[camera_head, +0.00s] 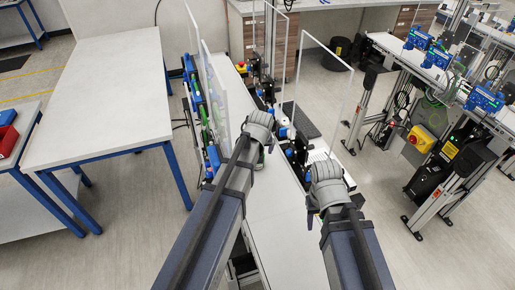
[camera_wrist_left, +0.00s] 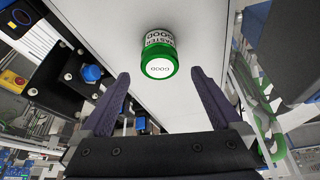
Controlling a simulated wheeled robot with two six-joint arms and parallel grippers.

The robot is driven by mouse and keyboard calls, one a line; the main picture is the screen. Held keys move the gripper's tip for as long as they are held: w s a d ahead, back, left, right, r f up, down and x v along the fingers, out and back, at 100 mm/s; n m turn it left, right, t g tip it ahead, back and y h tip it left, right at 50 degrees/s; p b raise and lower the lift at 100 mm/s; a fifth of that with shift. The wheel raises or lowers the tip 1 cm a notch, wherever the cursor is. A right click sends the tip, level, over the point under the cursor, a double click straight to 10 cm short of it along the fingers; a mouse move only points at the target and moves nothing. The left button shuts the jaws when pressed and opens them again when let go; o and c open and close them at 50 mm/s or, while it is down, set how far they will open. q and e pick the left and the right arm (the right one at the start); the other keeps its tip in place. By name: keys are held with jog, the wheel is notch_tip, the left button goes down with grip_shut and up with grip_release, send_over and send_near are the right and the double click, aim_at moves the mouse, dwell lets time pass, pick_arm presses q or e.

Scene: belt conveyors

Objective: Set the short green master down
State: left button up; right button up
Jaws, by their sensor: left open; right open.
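In the head view my left gripper (camera_head: 268,140) is over the belt and the master is hidden. My right gripper (camera_head: 314,208) is at the belt's right side; its fingers are barely visible.
Clear upright panels (camera_head: 220,95) line the belt (camera_head: 275,225). Black fixtures with a blue knob (camera_wrist_left: 92,73) stand beside it. A white table (camera_head: 105,95) is at the left, and another conveyor with blue devices (camera_head: 437,57) is at the right.

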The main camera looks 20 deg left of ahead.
pick_arm(q)
jog(key=p+v, duration=0.6)
jog(key=v, duration=0.1)
jog(key=s+d+m+g, duration=0.2)
jog(key=s+d+m, duration=0.2)
jog(key=s, duration=0.6)
jog(key=s+d+f+m+g, duration=0.1)
jog(key=s+d+m+g, duration=0.1)
jog(key=s+d+m, duration=0.2)
jog(key=s+d, duration=0.3)
jog(key=s, duration=0.3)
jog(key=shift+d+g+b, duration=0.3)
jog(key=shift+d, duration=0.05)
pick_arm(e)
notch_tip(320, 180, up, 7)
jog(key=shift+f, duration=0.2)
pick_arm(q)
jog(key=shift+w+f, duration=0.1)
jog(key=shift+f, duration=0.05)
jog(key=shift+a, duration=0.1)
pick_arm(e)
jog(key=shift+a, duration=0.1)
